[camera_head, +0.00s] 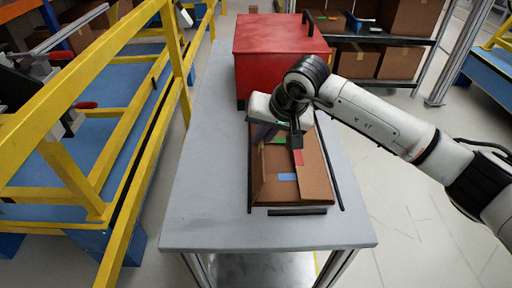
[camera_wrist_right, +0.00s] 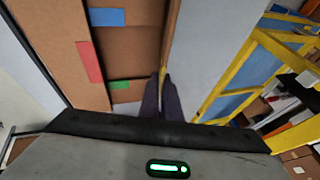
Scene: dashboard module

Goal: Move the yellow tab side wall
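An open cardboard box (camera_head: 316,185) lies on the grey table, with red, blue and green tabs inside it. Its left side wall (camera_head: 257,178) stands up along the left edge. A small bit of yellow shows beside my fingers there; the rest of the yellow tab is hidden. My right gripper (camera_head: 263,135) reaches over the box to this wall. In the right wrist view, its dark fingers (camera_wrist_right: 161,78) are close together, with the edge of the side wall (camera_wrist_right: 170,40) running between their tips. The gripper looks shut on the wall. My left gripper is out of view.
A red case (camera_head: 280,50) stands behind the box. Black strips (camera_head: 297,212) lie along the box's front and right. The grey table (camera_head: 205,200) is clear at left and front. A yellow railing (camera_head: 120,170) runs left of it; shelves with cartons (camera_head: 400,62) stand behind right.

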